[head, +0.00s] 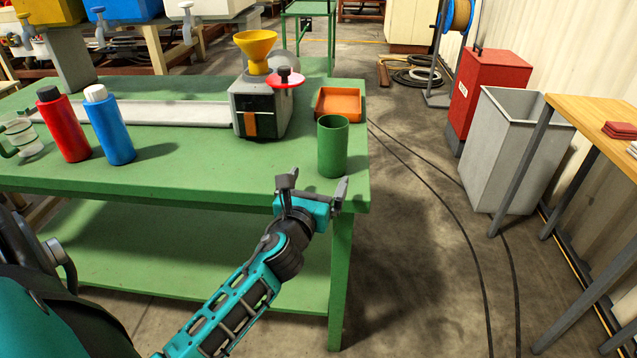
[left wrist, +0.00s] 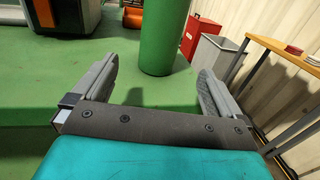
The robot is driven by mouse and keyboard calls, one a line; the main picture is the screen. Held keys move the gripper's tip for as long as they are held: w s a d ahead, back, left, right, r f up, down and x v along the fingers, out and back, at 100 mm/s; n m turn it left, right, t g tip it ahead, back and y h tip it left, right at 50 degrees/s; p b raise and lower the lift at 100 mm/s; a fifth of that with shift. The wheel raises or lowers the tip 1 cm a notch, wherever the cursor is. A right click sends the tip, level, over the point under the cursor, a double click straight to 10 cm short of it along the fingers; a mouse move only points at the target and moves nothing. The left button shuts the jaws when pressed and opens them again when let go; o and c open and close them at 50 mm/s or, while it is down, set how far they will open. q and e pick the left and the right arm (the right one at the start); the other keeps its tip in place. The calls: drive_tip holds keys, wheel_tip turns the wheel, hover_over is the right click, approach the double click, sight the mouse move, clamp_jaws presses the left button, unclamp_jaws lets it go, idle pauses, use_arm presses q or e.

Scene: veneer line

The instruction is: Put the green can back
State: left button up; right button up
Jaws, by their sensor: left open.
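The green can (head: 332,146) stands upright on the green table (head: 190,165) near its front right corner. It looks open at the top. My left gripper (head: 314,184) is open and empty at the table's front edge, just in front of the can. In the left wrist view the can (left wrist: 163,38) stands beyond the two spread fingers (left wrist: 150,85), a little right of the middle between them. The fingers do not reach around it. My right gripper is not in view.
A grey machine (head: 260,105) with a yellow funnel (head: 256,46) stands behind the can, beside an orange tray (head: 338,103). Red (head: 63,127) and blue (head: 109,128) bottles stand at left. A grey bin (head: 510,150) stands on the floor at right. Cables cross the floor.

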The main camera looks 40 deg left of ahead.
use_arm(q)
drive_tip(key=s+d+f+n+g+h, duration=0.6)
drive_tip(key=s+d+f+n, duration=1.1)
drive_tip(key=n, duration=1.2)
drive_tip(key=shift+s+d+f+n+h, duration=0.15)
drive_tip(key=shift+s+f+n+h, duration=0.15)
drive_tip(key=shift+s+f+h, duration=0.65)
drive_tip(key=shift+w+r, duration=0.2)
drive_tip(key=shift+r, duration=0.05)
